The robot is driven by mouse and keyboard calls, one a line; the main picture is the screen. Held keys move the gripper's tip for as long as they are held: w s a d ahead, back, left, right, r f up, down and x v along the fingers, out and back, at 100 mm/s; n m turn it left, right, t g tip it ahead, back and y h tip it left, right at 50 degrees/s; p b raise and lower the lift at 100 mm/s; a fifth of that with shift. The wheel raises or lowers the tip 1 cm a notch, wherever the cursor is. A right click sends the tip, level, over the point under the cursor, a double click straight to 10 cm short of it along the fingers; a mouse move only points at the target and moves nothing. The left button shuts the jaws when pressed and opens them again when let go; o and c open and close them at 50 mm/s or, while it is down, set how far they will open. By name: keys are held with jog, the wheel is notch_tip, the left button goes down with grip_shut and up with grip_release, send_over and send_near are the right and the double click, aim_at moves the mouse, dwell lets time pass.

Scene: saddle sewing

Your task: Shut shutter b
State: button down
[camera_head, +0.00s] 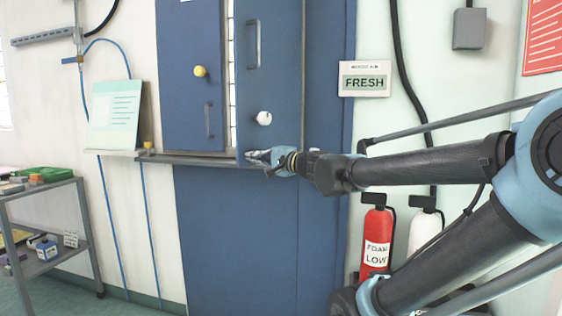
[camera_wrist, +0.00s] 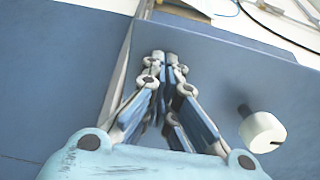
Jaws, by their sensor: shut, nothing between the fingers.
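Two blue shutters hang in the wall opening. The left shutter (camera_head: 190,100) has a yellow knob (camera_head: 200,71) and a dark bar handle (camera_head: 208,120). The right shutter (camera_head: 275,85) has a white knob (camera_head: 264,118) and a bar handle (camera_head: 253,44), and stands ajar at an angle. No letter shows which is b. My gripper (camera_head: 256,156) is shut and empty at the lower edge of the right shutter. In the wrist view its fingertips (camera_wrist: 164,57) are by that panel's edge, with the white knob (camera_wrist: 262,132) to their right. Contact cannot be told.
A narrow ledge (camera_head: 195,160) runs under the shutters. A sign reading FRESH (camera_head: 365,79) hangs to the right. A red extinguisher (camera_head: 376,240) stands below my arm. A grey cart (camera_head: 55,188) with items stands at the left.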

jog(key=shift+x, duration=1.7)
jog(key=w+a+m+t+h, duration=0.2)
jog(key=w+a+m+h, duration=0.1)
jog(key=w, duration=0.4)
jog(key=w+a+m+t+h, duration=0.2)
jog(key=w+h, duration=0.3)
jog(key=w, duration=0.3)
jog(key=w+a+m+t+h, duration=0.2)
jog(key=w+a+m+h, duration=0.1)
jog(key=w, duration=0.4)
jog(key=shift+w+a+m+h, duration=0.25)
jog(key=shift+a+m+h, duration=0.2)
jog(key=shift+a, duration=0.6)
jog(key=shift+w, duration=0.65)
jog(key=shift+w+r, duration=0.2)
jog(key=shift+r, duration=0.05)
jog(key=shift+d+r+t, duration=0.1)
jog(key=shift+r+t, duration=0.15)
jog(key=shift+t, duration=0.05)
jog(key=shift+s, duration=0.1)
